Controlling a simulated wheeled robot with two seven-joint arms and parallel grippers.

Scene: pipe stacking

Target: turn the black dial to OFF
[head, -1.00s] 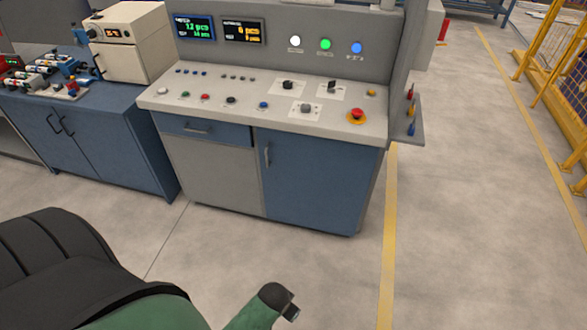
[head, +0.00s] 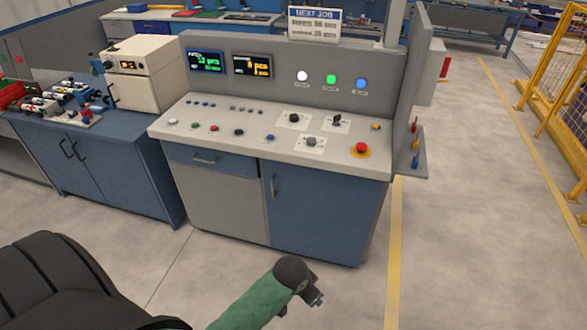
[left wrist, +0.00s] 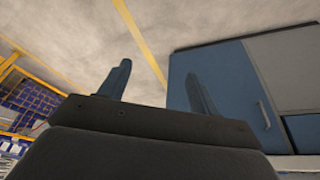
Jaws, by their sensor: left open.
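A black round dial (head: 294,118) sits on a white plate on the sloped top of the grey and blue console (head: 200,155). A second black knob (head: 337,120), with a raised handle, is on a plate to its right. A grey knob (head: 312,142) is on a plate in front of them. The labels are too small to read. My left gripper (left wrist: 160,88) is open and empty in the left wrist view, with floor and a blue cabinet front beyond its fingers. In the head view my left arm is low in front of the console, well apart from the dials. My right gripper is not in view.
A red emergency button (head: 361,148) and several small push buttons are near the dials. Two displays and three lamps are on the upright panel. A blue bench (head: 90,165) stands left. Floor is clear in front and right, up to a yellow fence (head: 560,90).

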